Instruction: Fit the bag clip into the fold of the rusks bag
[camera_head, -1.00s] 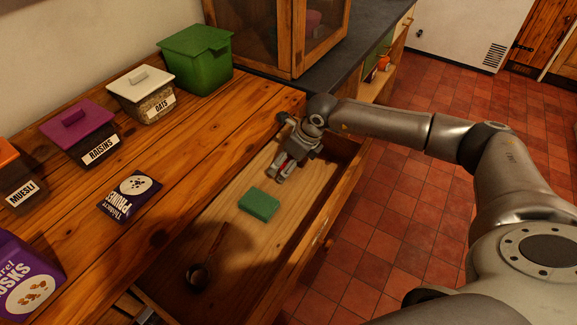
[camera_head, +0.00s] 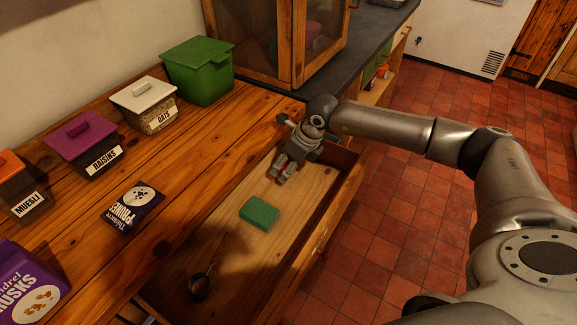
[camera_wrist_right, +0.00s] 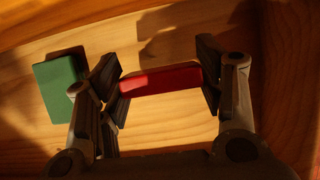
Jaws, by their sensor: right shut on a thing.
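In the head view only a bit of red shows between the fingers. My left gripper is not in view.
The open drawer (camera_head: 307,190) also holds a green block (camera_head: 260,213) and a dark scoop or ladle (camera_head: 200,284). On the counter lie a prunes packet (camera_head: 132,207) and lidded tubs of muesli (camera_head: 22,190), raisins (camera_head: 84,143) and oats (camera_head: 146,102), with a green bin (camera_head: 200,70) behind.

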